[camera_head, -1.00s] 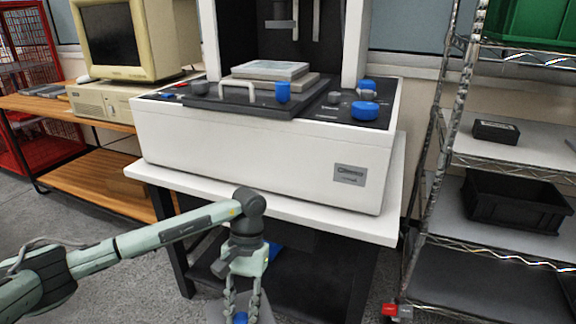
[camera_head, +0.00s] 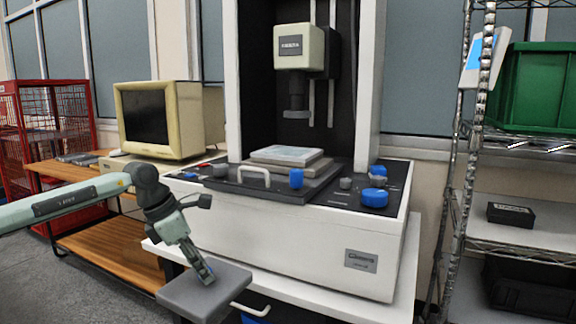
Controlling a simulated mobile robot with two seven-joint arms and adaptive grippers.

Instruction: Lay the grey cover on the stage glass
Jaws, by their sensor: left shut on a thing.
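The grey cover (camera_head: 222,292) is a flat square plate in the lower middle of the head view, held slightly tilted in front of the machine. My left gripper (camera_head: 206,273) points down and is shut on it near its top; the fingers partly hide the grip point. The stage glass (camera_head: 286,154) is a pale flat plate on the grey stage (camera_head: 318,168) of the white measuring machine, behind and above the cover. Nothing lies on the glass. My right gripper is not in view.
The machine's front deck carries a white handle (camera_head: 254,174), a blue knob (camera_head: 296,179) and a larger blue knob (camera_head: 374,197). The measuring head (camera_head: 297,60) hangs above the stage with free space below. A wire shelf stands at right, a computer monitor (camera_head: 160,120) at left.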

